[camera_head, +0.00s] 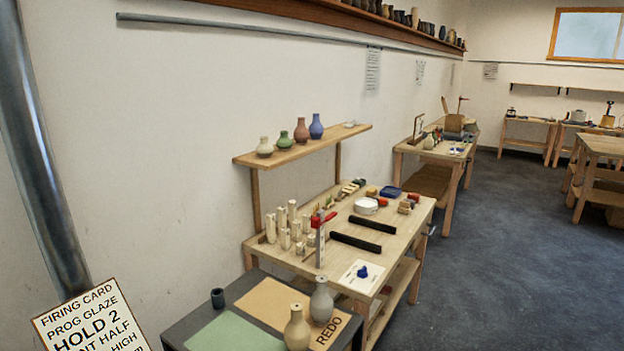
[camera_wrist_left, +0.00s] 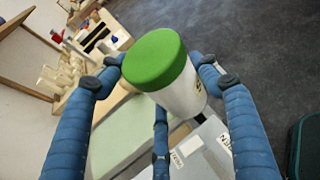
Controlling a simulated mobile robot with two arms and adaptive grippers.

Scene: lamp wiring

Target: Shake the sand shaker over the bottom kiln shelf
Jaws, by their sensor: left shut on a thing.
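A white cylinder with a green lid, which looks like the sand shaker (camera_wrist_left: 184,92), shows in the left wrist view. It is tilted, with the green lid towards the upper left. My left gripper (camera_wrist_left: 160,78) has blue jointed fingers around it and is shut on it. Neither gripper shows in the head view. My right gripper shows in neither view. I cannot make out the kiln or its bottom shelf in these frames.
A dark table with a green mat (camera_head: 236,334), a brown REDO mat (camera_head: 268,298), two vases and a small dark cup (camera_head: 217,298) stands in front. A workbench (camera_head: 397,235) with tools is behind it. A firing card (camera_head: 90,322) is at lower left. Open floor (camera_head: 490,255) lies right.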

